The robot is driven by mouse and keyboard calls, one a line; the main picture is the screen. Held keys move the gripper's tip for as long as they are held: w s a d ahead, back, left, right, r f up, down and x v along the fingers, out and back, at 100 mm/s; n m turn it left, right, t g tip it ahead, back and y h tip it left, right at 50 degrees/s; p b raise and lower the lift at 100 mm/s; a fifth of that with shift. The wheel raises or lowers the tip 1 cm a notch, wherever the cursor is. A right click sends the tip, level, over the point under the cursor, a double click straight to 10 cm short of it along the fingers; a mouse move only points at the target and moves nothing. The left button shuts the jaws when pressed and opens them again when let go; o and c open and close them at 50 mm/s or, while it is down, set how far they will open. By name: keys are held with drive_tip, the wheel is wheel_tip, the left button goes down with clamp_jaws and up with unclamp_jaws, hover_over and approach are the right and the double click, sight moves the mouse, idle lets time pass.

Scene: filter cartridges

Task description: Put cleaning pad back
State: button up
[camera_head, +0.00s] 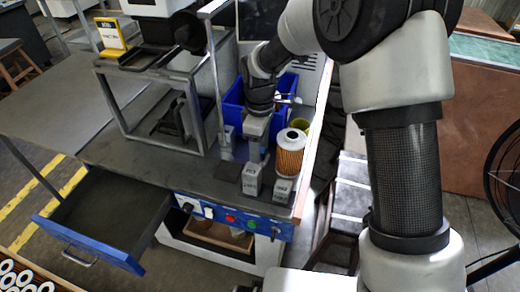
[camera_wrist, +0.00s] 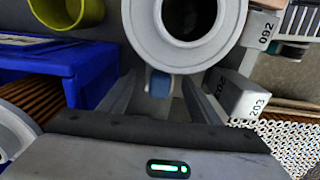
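A dark flat square (camera_head: 228,171), which may be the cleaning pad, lies on the bench top near its front edge. No other thing in view is clearly the pad. My gripper (camera_head: 256,150) points down over the bench, left of the orange pleated filter cartridge (camera_head: 291,152). In the wrist view, my gripper (camera_wrist: 157,95) has its two fingers apart, with a small blue thing (camera_wrist: 158,83) showing between them. I see gaps beside that thing and no clear grip on it. The cartridge's white ring top (camera_wrist: 145,25) is just beyond the fingers.
An open blue drawer (camera_head: 120,255) sticks out at the front left. Labelled grey blocks (camera_head: 252,180) stand near the bench's front edge. A blue bin (camera_head: 232,104) and a yellow cup (camera_wrist: 68,14) are close to my gripper. A metal frame (camera_head: 150,128) stands at left.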

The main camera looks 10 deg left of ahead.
drive_tip(key=shift+r, duration=0.1)
wheel_tip(320, 180, up, 12)
drive_tip(key=p, duration=0.2)
drive_tip(key=shift+r, duration=0.15)
drive_tip(key=s+d+r+m+t, duration=0.3)
drive_tip(key=s+d+r+m, duration=0.45)
drive_tip(key=d+r, duration=0.5)
drive_tip(key=s+d+m+t, duration=0.2)
drive_tip(key=s+d+m, duration=0.7)
drive_tip(key=s, duration=0.4)
drive_tip(key=shift+d+f+t, duration=0.3)
drive_tip(key=shift+d+f, duration=0.05)
drive_tip(key=shift+d, duration=0.4)
drive_tip(key=shift+s, duration=0.1)
